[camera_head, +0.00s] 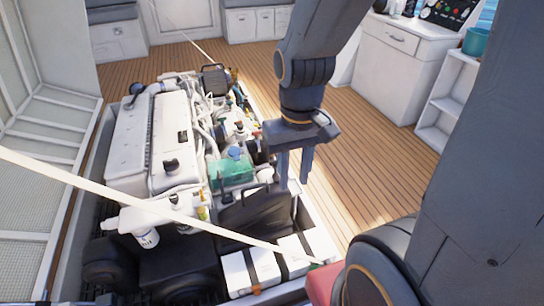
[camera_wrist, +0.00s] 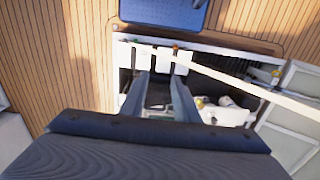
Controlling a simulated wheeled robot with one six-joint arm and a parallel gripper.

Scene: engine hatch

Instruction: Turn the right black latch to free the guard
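My gripper (camera_head: 295,183) hangs fingers down over the right side of the open engine bay in the head view. Its two fingers are apart with nothing seen between them. It also shows in the wrist view (camera_wrist: 162,78), with the bay below it. A black angular cover (camera_head: 255,212), possibly the guard, sits below and left of the fingers in the head view. I cannot make out the right black latch for certain; the parts near the fingers are small and dark, and the fingers hide some of them.
The white engine (camera_head: 150,140) fills the bay's left side. White boxes with dark straps (camera_head: 250,270) stand at the near end. A pale band (camera_head: 120,195) crosses above the bay. The wooden deck (camera_head: 350,170) at right is clear.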

